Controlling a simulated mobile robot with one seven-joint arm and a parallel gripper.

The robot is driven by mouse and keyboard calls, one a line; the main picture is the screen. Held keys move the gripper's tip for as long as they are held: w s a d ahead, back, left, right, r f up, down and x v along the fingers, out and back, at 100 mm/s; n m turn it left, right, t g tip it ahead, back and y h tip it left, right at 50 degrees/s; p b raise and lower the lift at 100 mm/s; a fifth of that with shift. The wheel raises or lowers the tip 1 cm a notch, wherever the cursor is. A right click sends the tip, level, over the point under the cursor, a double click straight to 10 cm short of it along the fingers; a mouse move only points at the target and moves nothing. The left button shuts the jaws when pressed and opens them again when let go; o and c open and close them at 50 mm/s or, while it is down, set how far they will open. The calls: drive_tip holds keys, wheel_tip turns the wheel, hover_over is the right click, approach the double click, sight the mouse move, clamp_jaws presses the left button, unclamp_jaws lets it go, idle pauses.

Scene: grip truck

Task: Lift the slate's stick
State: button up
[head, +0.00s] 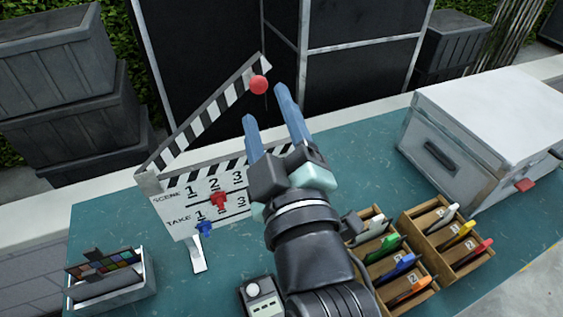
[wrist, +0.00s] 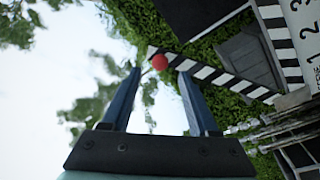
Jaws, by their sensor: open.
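The slate (head: 203,200) stands upright on the teal table, with scene and take numbers and a red and a blue peg on its face. Its black-and-white striped stick (head: 210,112) is raised at an angle, hinged at the left, with a red ball (head: 259,85) near its free end. My gripper (head: 262,105) is open and empty, its blue fingers pointing up by the ball. In the wrist view the ball (wrist: 160,62) appears between the fingertips, beyond or level with them; I cannot tell which. The stick (wrist: 215,77) runs off right behind one finger. My wrist hides the slate's lower right.
Wooden trays (head: 405,260) with coloured markers or tags sit right of my arm. A white-lidded box (head: 490,125) stands at the right. A colour chart holder (head: 112,280) is at the front left. Dark panels (head: 350,60) rise behind the table.

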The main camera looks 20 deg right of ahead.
drive_tip(key=s+a+p, duration=0.1)
drive_tip(key=s+p, duration=0.6)
drive_tip(key=shift+s+f, duration=0.3)
drive_tip(key=shift+f, duration=0.1)
idle(0.4)
